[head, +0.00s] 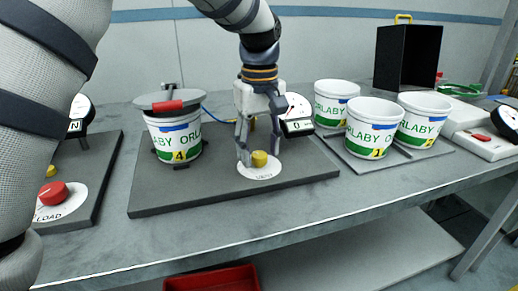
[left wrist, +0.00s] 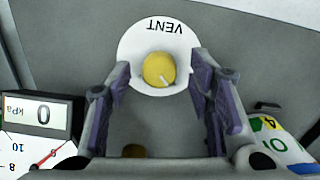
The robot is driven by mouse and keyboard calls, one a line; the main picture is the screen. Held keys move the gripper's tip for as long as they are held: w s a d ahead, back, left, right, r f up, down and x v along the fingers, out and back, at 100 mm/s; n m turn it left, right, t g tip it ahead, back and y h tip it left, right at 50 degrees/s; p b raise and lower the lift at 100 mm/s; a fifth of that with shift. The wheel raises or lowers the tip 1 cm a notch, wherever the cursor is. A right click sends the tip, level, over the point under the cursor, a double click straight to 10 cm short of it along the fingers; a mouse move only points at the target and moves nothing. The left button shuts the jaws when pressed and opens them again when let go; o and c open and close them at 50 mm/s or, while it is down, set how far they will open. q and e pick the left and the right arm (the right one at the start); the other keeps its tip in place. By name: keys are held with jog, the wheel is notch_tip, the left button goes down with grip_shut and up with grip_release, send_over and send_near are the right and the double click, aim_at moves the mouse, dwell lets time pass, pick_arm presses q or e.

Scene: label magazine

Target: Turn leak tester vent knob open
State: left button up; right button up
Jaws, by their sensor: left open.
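The yellow vent knob (head: 259,158) sits on a round white label on the dark leak tester plate (head: 205,198). In the left wrist view the knob (left wrist: 158,69) has a pale pointer mark toward its lower right, and the label (left wrist: 150,30) reads VENT upside down. My left gripper (head: 258,150) points down over the knob. Its open fingers (left wrist: 160,80) stand on either side of the knob, with gaps visible in the wrist view; finger height against the knob is hard to tell. My right gripper is not in view.
A lidded tub (head: 174,140) with a red-handled clamp stands left on the plate. A gauge (head: 297,115) reading 0 stands just behind right of the gripper. Several tubs (head: 372,125) stand on a tray at right. A red LOAD knob (head: 53,193) is far left.

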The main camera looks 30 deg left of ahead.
pick_arm(q)
jog(key=shift+f, duration=0.35)
jog(key=shift+c, duration=0.3)
grip_shut()
